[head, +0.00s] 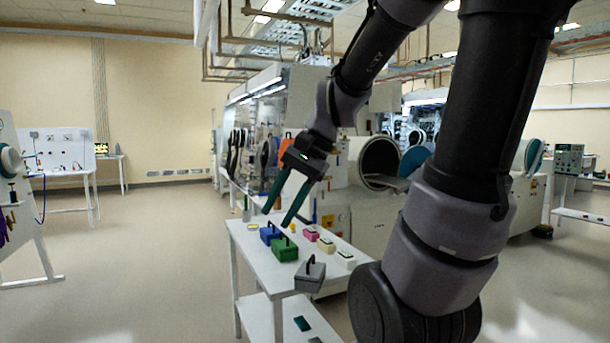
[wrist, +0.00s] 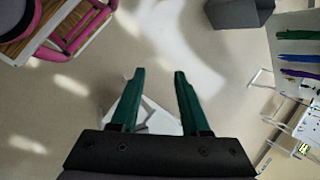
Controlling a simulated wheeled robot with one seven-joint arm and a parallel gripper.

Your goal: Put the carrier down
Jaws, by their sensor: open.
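Three carriers with dark handles stand upright on a white table (head: 245,240): a blue one (head: 270,235), a green one (head: 285,250) and a grey one (head: 310,277) near the table's right edge. The frames do not show which one the task means. My gripper (head: 277,218) is open, with its two green fingers apart and pointing down, and appears above the blue and green carriers in the head view.
Small pink (head: 326,245), yellow (head: 311,234) and white (head: 345,260) boxes stand on the table's right side. Glovebox cabinets with a round open port (head: 380,160) stand behind it. The floor (head: 130,260) to the left is clear. A lower shelf holds small dark items.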

